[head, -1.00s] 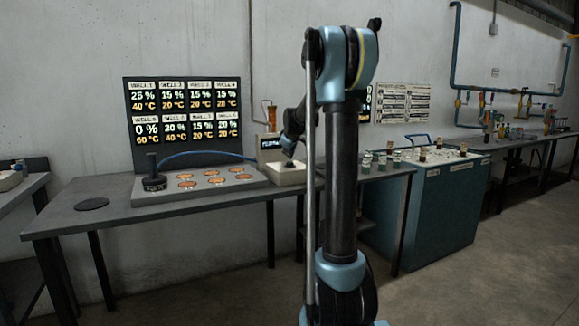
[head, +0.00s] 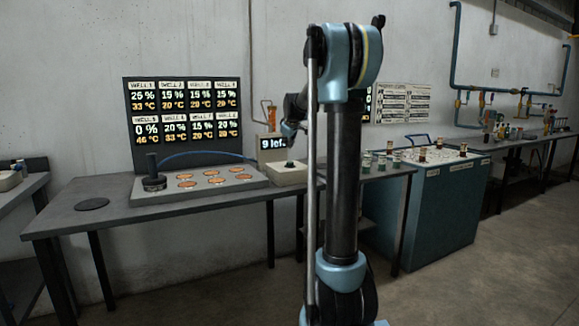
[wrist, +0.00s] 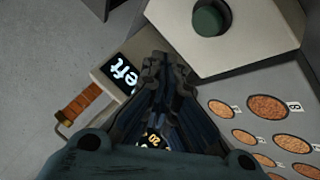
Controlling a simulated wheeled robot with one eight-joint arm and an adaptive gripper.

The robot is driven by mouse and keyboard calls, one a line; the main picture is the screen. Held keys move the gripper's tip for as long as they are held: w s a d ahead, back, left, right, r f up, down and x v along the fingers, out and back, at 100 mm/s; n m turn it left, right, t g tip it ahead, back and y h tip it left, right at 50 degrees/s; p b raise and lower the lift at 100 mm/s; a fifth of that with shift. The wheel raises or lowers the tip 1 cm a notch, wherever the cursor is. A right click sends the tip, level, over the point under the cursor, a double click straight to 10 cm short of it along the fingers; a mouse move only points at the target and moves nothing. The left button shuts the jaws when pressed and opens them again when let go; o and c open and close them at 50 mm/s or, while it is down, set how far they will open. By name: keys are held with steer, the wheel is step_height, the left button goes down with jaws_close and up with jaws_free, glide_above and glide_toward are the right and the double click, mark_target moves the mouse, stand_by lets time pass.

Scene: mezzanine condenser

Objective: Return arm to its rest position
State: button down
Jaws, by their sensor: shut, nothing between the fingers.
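My gripper (wrist: 165,68) is shut and empty in the wrist view, its fingers together above the gap between the small display and the pale box. In the head view my arm stands upright in front of the bench. Its outer links bend down behind the upright link, and the end of the arm is above the pale box (head: 289,175). A green button (wrist: 208,20) on that box shows clear of my fingers in the wrist view.
A plate (head: 200,193) with several copper wells lies on the grey bench. A wall board (head: 183,110) lists well readings. Several small bottles (head: 382,161) stand right of my arm, near a teal cabinet (head: 440,215).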

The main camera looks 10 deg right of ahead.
steer(key=shift+s, duration=0.1)
stand_by(0.4)
steer(key=s+f+m+g, duration=0.1)
steer(key=s+f+m, duration=0.15)
steer(key=s, duration=0.75)
steer(key=s+f+m+g, duration=0.1)
steer(key=s+f, duration=0.3)
steer(key=s, duration=0.7)
steer(key=s+f+m+g, duration=0.1)
steer(key=s+f+g, duration=0.15)
steer(key=s, duration=0.75)
steer(key=s+f+m+g, duration=0.1)
steer(key=s+f+m, duration=0.1)
steer(key=s+f, duration=0.6)
steer(key=s+f+m+g, duration=0.1)
steer(key=s+f+m, duration=0.1)
steer(key=s+f, duration=0.7)
steer(key=s, duration=0.8)
steer(key=shift+s+d+f, duration=0.15)
steer(key=shift+d+f, duration=0.15)
steer(key=shift+d, duration=0.1)
steer(key=shift+g, duration=0.25)
steer(key=shift+w+f, duration=0.2)
steer(key=shift+w, duration=0.3)
